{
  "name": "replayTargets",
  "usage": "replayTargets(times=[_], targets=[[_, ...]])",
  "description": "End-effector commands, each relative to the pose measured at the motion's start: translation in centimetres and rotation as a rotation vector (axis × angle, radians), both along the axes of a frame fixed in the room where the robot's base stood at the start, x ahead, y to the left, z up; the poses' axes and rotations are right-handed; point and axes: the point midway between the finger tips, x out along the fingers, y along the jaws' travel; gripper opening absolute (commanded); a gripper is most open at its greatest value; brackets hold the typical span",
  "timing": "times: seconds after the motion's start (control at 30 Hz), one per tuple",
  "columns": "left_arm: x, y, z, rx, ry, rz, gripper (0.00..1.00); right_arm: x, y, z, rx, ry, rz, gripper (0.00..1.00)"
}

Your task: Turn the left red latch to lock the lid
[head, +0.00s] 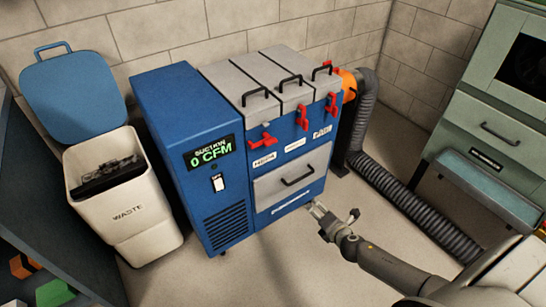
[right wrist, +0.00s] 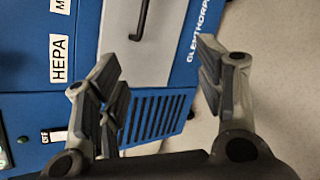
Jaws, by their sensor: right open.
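The left red latch (head: 262,141) is on the front of the blue suction unit (head: 178,130), under the leftmost grey lid (head: 240,80) and above the HEPA label (head: 264,161). It appears turned sideways, while the middle and right red latches (head: 302,117) (head: 332,103) look more upright. The leftmost lid looks closed. My right gripper (head: 315,207) is low in front of the unit, below and right of the left latch and apart from it. In the right wrist view its fingers (right wrist: 156,58) are spread and empty, and the latch does not show there. My left gripper is not in view.
A grey drawer (head: 275,182) with a black handle is in the unit's front. A white waste bin (head: 125,200) stands at the left. A ribbed hose (head: 410,205) runs along the floor at the right near a green cabinet (head: 485,120). The floor before the unit is clear.

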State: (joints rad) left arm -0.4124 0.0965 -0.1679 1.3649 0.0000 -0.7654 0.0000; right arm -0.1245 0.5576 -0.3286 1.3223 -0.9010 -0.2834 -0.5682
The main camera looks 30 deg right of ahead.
Motion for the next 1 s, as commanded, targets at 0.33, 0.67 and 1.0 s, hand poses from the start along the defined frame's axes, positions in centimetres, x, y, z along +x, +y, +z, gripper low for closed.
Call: replayTargets(times=[0.33, 0.67, 1.0], targets=[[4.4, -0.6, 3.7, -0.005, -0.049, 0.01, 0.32, 8.0, 5.8, 16.8, -0.841, -0.417, 0.496, 0.62], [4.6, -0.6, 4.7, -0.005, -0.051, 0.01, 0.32, 9.4, 7.3, 19.4, -0.96, -0.476, 0.538, 0.62], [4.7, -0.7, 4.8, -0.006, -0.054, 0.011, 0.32, 14.7, 8.0, 19.3, -0.956, -0.477, 0.536, 0.62]])
